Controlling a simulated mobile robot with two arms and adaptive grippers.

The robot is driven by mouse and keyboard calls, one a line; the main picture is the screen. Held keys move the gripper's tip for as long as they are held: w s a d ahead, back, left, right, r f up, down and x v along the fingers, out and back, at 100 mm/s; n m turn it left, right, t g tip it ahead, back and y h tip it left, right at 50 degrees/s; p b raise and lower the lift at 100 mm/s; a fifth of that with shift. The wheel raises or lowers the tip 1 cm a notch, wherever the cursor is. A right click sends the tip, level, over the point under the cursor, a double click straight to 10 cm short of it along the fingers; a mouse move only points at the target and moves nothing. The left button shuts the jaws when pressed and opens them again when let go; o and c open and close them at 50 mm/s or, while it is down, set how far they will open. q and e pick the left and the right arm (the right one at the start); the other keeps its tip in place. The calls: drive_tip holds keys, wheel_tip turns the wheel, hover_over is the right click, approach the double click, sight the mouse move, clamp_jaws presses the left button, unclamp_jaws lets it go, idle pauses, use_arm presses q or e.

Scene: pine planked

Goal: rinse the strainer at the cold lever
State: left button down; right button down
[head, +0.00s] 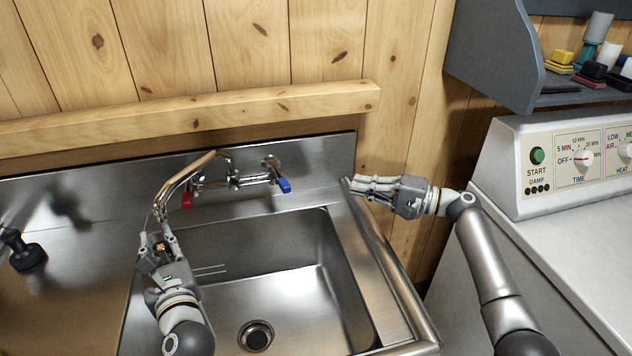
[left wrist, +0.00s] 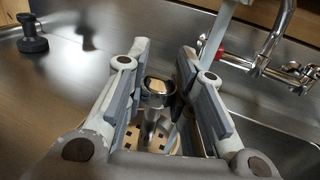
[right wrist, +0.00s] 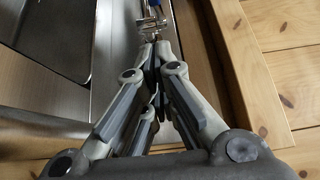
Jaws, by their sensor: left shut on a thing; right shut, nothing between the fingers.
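My left gripper (head: 157,240) is at the left edge of the sink basin, close to the end of the faucet spout (head: 178,183). It is shut on a metal piece, seemingly the strainer (left wrist: 157,92), with a pale perforated part below it in the left wrist view. In the head view the gripper hides most of it; two thin rods stick out to the right. The cold lever (head: 284,185) is blue, at the right end of the faucet. The hot lever (head: 187,202) is red. My right gripper (head: 354,187) is shut and empty, right of the cold lever and apart from it.
The steel sink basin (head: 300,290) looks empty, with a round drain (head: 256,336). A black knobbed object (head: 24,251) stands on the left counter. A wooden rail (head: 190,115) runs above the backsplash. A machine with dials (head: 560,165) and a grey shelf (head: 500,60) stand at right.

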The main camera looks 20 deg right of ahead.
sight(288, 182)
drive_tip(key=s+a+x, duration=0.1)
drive_tip(key=s+x, duration=0.1)
drive_tip(key=x, duration=1)
drive_tip(key=shift+a, duration=0.7)
drive_tip(key=shift+s, duration=0.1)
drive_tip(key=shift+s+a+m+t+h, duration=0.25)
drive_tip(key=shift+a+m+t+h, duration=0.1)
drive_tip(key=shift+a, duration=0.15)
drive_tip(key=shift+s+a+m+t+h, duration=0.25)
drive_tip(key=shift+s+a+t, duration=0.1)
drive_tip(key=shift+a, duration=0.15)
drive_tip(key=shift+d, duration=0.1)
